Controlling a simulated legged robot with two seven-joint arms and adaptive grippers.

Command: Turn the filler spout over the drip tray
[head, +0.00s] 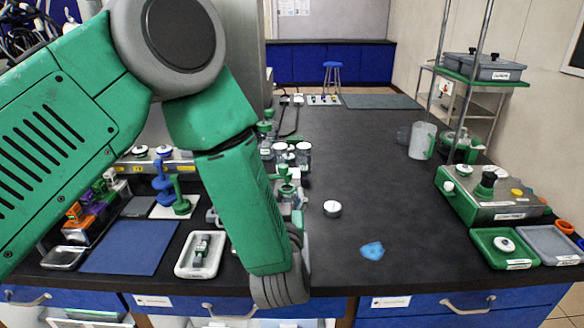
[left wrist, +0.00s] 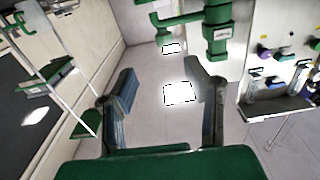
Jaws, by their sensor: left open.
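My left gripper (left wrist: 158,75) shows in the left wrist view with its two dark fingers wide apart and nothing between them. In the head view my left arm reaches over the near edge of the bench, and its fingers are mostly hidden behind its own wrist. A green pipe fitting (left wrist: 217,35) with a label stands beyond the fingers in the left wrist view; I cannot tell whether it is the filler spout. A grey tray (left wrist: 275,110) sits to its right, below coloured knobs. I cannot tell whether it is the drip tray. My right gripper is not in view.
The dark bench (head: 375,165) has a wide clear middle. A white-topped disc (head: 332,208) and a blue scrap (head: 372,250) lie on it. A green-and-grey device (head: 490,195) and a green tray (head: 490,242) stand at the right. A blue mat (head: 130,247) lies at the left.

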